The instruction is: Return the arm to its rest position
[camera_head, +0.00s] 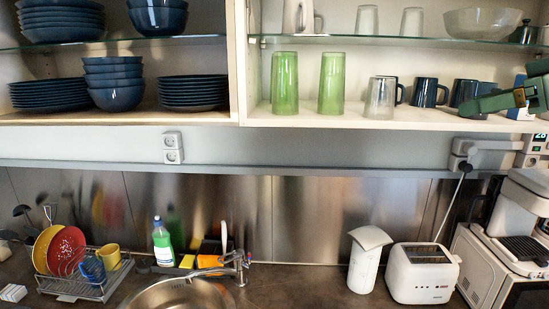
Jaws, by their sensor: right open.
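My right gripper (493,102) is at the right edge, in front of the open wall cabinet's lower right shelf (300,116). Its green finger points left, close to the dark blue mugs (425,93) in the picture; whether it touches them I cannot tell. The gripper is open, and I see nothing held in it. Part of it and most of my right arm are cut off by the picture edge. My left gripper is not in view. No cabinet flap shows in this view.
Green glasses (284,84) and stacked blue bowls (113,83) stand in the cabinet. Below are a sink (180,292), a dish rack (88,287), a soap bottle (162,242), a white toaster (421,273) and a coffee machine (515,235).

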